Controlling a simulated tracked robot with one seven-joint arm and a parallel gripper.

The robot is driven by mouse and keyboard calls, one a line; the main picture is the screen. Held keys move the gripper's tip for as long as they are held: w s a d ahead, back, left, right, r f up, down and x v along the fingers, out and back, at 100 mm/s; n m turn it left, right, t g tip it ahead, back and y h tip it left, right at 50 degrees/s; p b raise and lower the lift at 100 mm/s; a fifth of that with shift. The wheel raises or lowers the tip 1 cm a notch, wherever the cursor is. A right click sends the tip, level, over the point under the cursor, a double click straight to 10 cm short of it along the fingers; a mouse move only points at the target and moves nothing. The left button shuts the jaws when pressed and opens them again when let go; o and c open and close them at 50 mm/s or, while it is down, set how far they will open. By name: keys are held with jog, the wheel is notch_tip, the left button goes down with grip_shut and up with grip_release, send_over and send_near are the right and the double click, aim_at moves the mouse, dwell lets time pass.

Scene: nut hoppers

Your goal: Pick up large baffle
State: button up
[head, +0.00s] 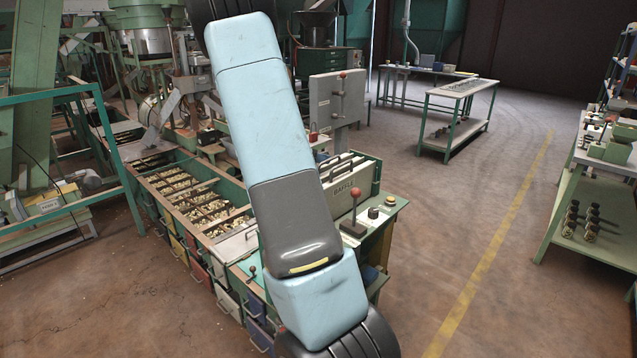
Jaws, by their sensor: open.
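A pale bin lettered "BAFFLE" (352,192) stands at the right end of the hopper bench, just right of my arm. Several upright plates with dark handles (341,167) stand in it side by side. I cannot tell which of them is the large baffle. My blue and grey arm crosses the picture from bottom to top and hides part of the bench beside the bin. My gripper is out of view.
The long green hopper bench (158,165) holds nuts in several compartments, with coloured drawers below. A red-knobbed lever (355,212) stands in front of the bin. A grey control cabinet (336,103) is behind. Open floor (460,195) lies to the right.

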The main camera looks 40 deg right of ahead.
jog(key=shift+c, duration=0.4)
grip_shut()
jog(key=shift+r, duration=0.1)
dwell(0.8)
